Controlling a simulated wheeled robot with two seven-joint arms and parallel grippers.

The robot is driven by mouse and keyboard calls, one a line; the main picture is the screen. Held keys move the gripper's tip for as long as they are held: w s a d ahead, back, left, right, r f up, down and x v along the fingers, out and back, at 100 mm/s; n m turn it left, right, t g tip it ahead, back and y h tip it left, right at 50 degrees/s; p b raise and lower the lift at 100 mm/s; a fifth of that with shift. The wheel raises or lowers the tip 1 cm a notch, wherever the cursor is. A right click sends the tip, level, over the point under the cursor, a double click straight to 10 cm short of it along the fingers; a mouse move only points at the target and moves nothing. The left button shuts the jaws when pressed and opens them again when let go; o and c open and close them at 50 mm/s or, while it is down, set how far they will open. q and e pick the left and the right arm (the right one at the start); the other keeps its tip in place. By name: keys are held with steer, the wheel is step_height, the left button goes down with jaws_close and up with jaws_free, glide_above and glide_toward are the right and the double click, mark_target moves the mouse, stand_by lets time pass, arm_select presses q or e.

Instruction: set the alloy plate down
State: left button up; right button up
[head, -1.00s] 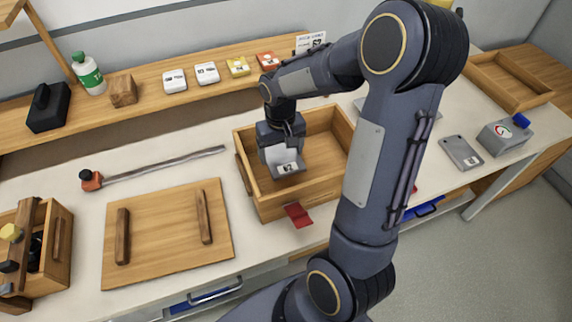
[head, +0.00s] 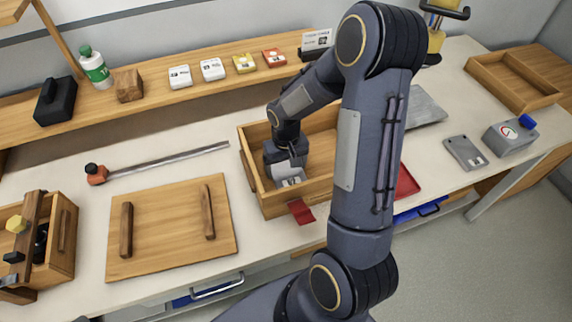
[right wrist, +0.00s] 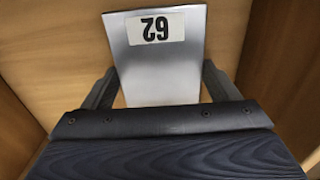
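The alloy plate (head: 290,181) is a grey metal plate with a white label. It is inside the wooden box (head: 288,203), toward its left side. In the right wrist view the plate (right wrist: 160,80) shows its "62" label upside down, with a finger of my right gripper (right wrist: 160,72) close against each side edge. My right gripper (head: 287,164) reaches down into the box and appears shut on the plate. Whether the plate touches the box floor cannot be told. My left gripper is not in view.
A wooden lid with two bars (head: 170,230) lies left of the box. A metal rod with an orange end (head: 97,174) lies behind it. A red tray (head: 407,182), a grey plate (head: 464,152) and a grey device (head: 509,136) are to the right. The shelf behind holds small boxes.

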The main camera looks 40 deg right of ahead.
mark_target(286, 169)
steer(key=o, duration=0.4)
step_height(286, 169, up, 12)
steer(key=shift+s+a+r+n+t+y, duration=0.35)
steer(key=shift+s+a+r+t+y, duration=0.55)
steer(key=shift+s+a, duration=1.5)
steer(key=shift+s+a+r+n+t+y, duration=0.35)
steer(key=shift+s+a+r+t, duration=0.95)
steer(key=shift+s, duration=1.85)
steer(key=shift+s+a+r+n+t+y, duration=0.3)
steer(key=shift+s+a+r+t+y, duration=0.35)
steer(key=shift+s+a+r, duration=1.45)
steer(key=shift+s+a+f, duration=0.4)
steer(key=shift+s+f, duration=0.2)
steer(key=shift+s, duration=0.05)
